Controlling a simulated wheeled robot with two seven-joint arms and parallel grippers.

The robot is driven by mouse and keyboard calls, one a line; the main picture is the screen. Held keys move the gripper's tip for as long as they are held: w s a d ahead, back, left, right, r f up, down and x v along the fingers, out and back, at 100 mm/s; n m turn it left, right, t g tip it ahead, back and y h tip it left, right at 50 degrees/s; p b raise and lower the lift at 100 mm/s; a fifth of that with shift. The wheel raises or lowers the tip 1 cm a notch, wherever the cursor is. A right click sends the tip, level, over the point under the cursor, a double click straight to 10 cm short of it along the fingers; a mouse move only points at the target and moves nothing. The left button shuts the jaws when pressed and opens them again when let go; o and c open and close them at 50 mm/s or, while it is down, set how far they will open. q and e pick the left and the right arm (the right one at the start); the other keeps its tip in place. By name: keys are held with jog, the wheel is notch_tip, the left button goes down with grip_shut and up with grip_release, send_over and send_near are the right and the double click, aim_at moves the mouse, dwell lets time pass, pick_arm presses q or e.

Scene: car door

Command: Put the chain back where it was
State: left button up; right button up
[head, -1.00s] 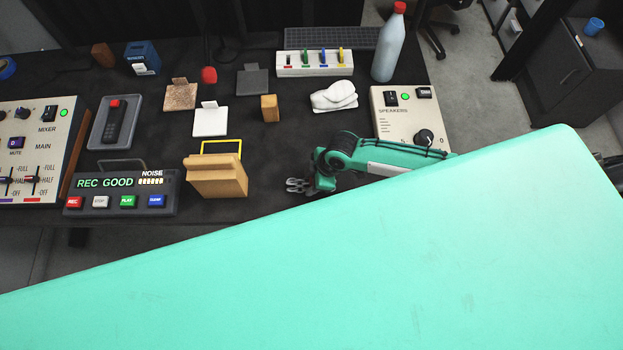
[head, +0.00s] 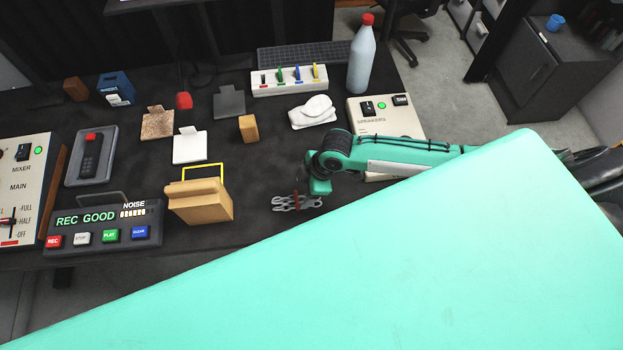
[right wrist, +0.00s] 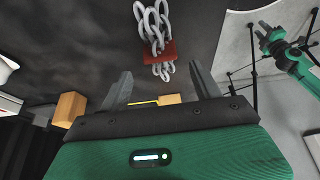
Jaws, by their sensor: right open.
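A grey metal chain (head: 297,203) with a red piece on it shows just left of my right gripper in the head view. The chain also shows at the top of the right wrist view (right wrist: 162,30), beyond the fingertips, with the red piece (right wrist: 160,52) across its links. My right gripper (right wrist: 160,84) is open, its two fingers spread with nothing held between them.
The table's front is hidden.

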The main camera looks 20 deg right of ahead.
jog(key=v, duration=0.5)
jog(key=shift+d+r+b, duration=0.15)
jog(key=shift+r+b, duration=0.15)
jog(key=shift+r, duration=0.1)
jog(key=shift+s+f, duration=0.1)
